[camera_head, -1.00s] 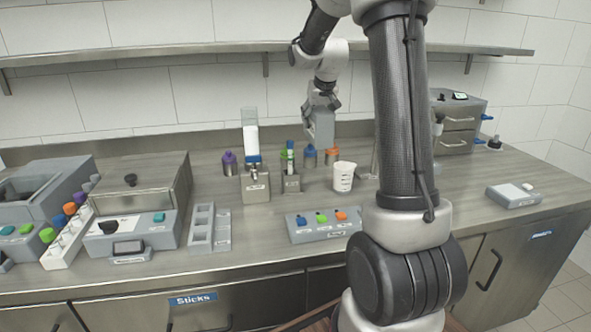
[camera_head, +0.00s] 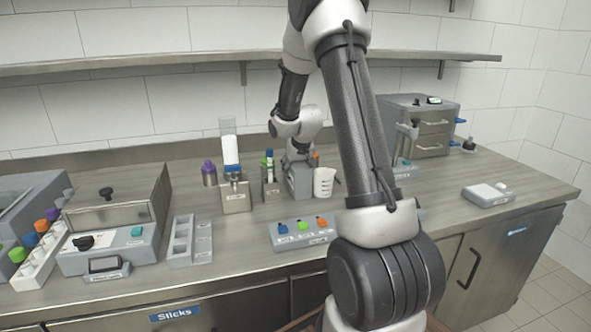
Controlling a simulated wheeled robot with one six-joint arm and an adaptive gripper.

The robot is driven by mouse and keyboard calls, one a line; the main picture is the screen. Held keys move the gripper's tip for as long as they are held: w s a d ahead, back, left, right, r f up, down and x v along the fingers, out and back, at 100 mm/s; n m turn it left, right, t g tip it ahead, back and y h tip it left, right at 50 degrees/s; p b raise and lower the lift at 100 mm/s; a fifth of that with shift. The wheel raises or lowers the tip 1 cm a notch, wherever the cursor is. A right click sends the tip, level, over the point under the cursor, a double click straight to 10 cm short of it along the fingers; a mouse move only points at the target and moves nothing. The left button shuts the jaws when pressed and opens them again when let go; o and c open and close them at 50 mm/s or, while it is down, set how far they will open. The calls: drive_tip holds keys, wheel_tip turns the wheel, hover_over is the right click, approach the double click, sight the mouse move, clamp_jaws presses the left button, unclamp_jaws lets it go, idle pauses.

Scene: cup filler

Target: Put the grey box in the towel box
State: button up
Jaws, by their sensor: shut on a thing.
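My gripper (camera_head: 298,160) is at the back middle of the counter, shut on a grey box (camera_head: 300,181). The box is low, between a rack of colored-top sticks and a clear beaker. I cannot tell whether its underside touches the counter. The arm hides part of the gripper. No towel box can be told for sure, as the labels are too small to read. A small labelled holder (camera_head: 236,199) with a tall white and blue item in it stands left of the grey box.
A panel with colored buttons (camera_head: 302,234) lies in front. The right part of the counter is mostly clear.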

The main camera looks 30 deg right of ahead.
drive_tip(key=o, duration=1.3)
drive_tip(key=shift+c, duration=0.2)
